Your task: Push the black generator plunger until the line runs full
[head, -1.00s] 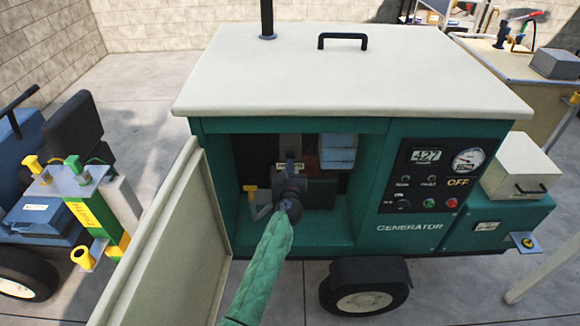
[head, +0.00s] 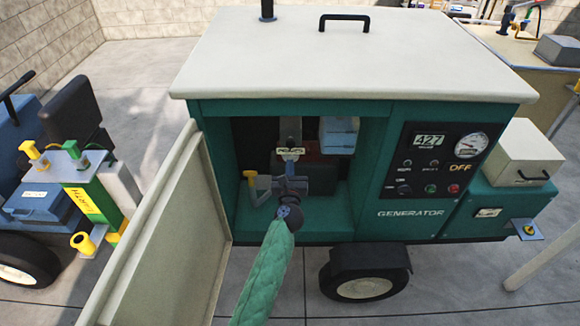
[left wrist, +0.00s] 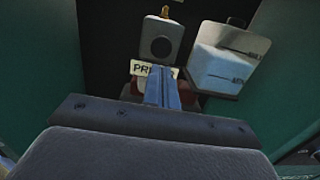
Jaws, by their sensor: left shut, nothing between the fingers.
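The green generator (head: 415,225) stands ahead with its cream side door open at the left. My left gripper (head: 291,178) reaches into the open bay, its arm in a green quilted sleeve. Its fingers (left wrist: 162,92) are shut together and empty, in front of a pale label (head: 290,152) starting "PRI" in the left wrist view. A grey block with a dark round spot (left wrist: 160,47) stands above that label. My right gripper is not in view.
A white marked tank (left wrist: 222,60) hangs right of the grey block. A yellow-topped part (head: 250,177) stands left in the bay. The open door (head: 165,230) bounds the left. The control panel (head: 435,165) reads 427 and OFF, with a round gauge (head: 471,145).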

